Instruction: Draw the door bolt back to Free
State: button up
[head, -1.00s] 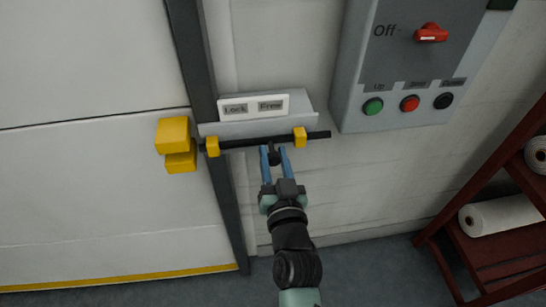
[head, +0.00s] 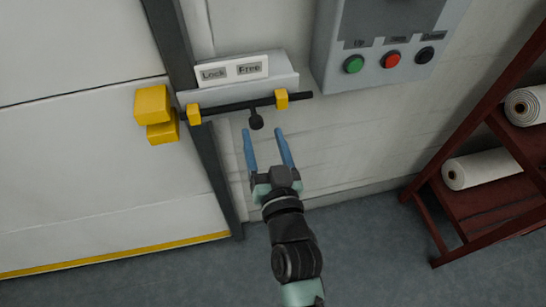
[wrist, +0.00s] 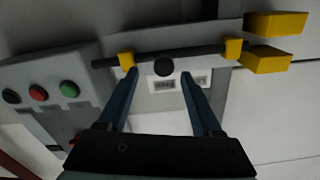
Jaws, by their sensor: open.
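The black door bolt (head: 235,106) runs through two yellow guides on a grey bracket, beneath a plate (head: 232,69) marked Lock on the left and Free on the right. Its dark round knob (head: 256,121) hangs between the guides, nearer the right one and below the Free side. The bolt's right end sticks out past the right guide. My gripper (head: 262,133) is open and empty, just below the knob and apart from it. In the wrist view the knob (wrist: 163,66) shows between the spread fingertips (wrist: 160,74).
Yellow blocks (head: 152,104) sit on the white door (head: 75,150) left of the bolt. A grey control box (head: 385,40) with green, red and black buttons is above right. A dark red rack (head: 415,150) with white rolls (head: 492,169) stands at right. The wall below the bolt is clear.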

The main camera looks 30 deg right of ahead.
jog(key=v, duration=0.7)
jog(key=shift+s+b, duration=0.4)
jog(key=shift+b, duration=0.05)
jog(key=w+a+r+n+t+y+p, duration=0.15)
jog(key=w+a+r, duration=0.25)
jog(key=r, duration=0.8)
jog(key=w+a+r+n+t+y+p, duration=0.1)
jog(key=w+a+r+n+t, duration=0.2)
jog(key=r, duration=0.9)
jog(key=s+a+r+t, duration=0.1)
jog(key=s+a+r, duration=0.1)
jog(key=r, duration=0.7)
jog(key=s+a+r+n+t+y+p, duration=0.1)
jog(key=s+a+r+t, duration=0.1)
jog(key=r, duration=0.8)
jog(key=s+a+r+t+y+p, duration=0.1)
jog(key=a+r, duration=0.3)
jog(key=r, duration=0.6)
jog(key=shift+s+t, duration=0.7)
jog(key=shift+t, duration=0.05)
jog(key=shift+a+y, duration=0.1)
jog(key=shift+y, duration=0.15)
